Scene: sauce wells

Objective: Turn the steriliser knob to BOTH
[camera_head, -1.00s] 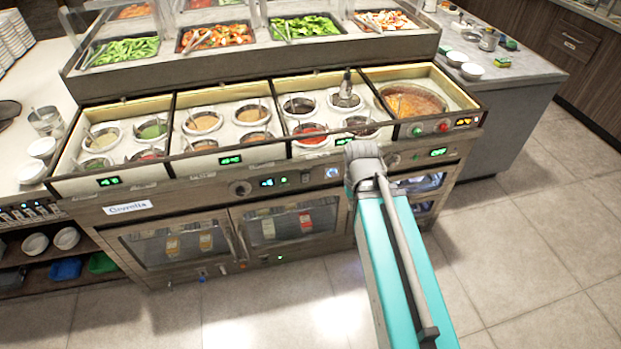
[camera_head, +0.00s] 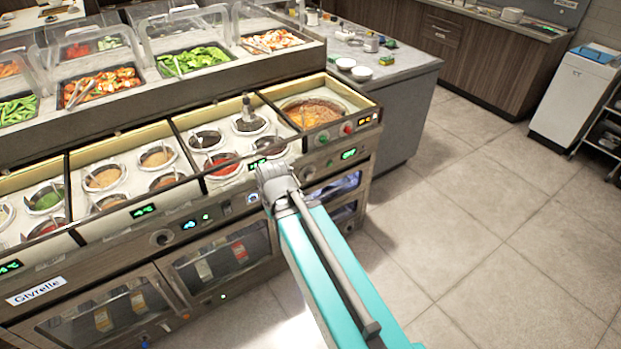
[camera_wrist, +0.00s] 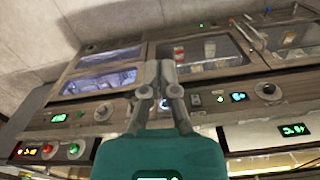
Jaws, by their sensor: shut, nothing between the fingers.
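The counter's front panel carries a round grey knob (camera_wrist: 103,113) beside a green display (camera_wrist: 58,117), next to the blue-lit glass cabinet (camera_wrist: 105,82), which looks like the steriliser. In the head view this knob (camera_head: 308,173) shows just right of my arm's end. Its markings and setting are too small to read. My gripper (camera_wrist: 160,66) is shut and empty in the wrist view, in front of the panel between this knob and another round knob (camera_wrist: 268,90). It appears apart from both. In the head view my arm hides the fingers.
Sauce wells (camera_head: 232,165) and a soup well (camera_head: 315,112) sit above the panel. Fridge doors (camera_head: 215,262) lie below left. Open tiled floor (camera_head: 480,230) is at the right.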

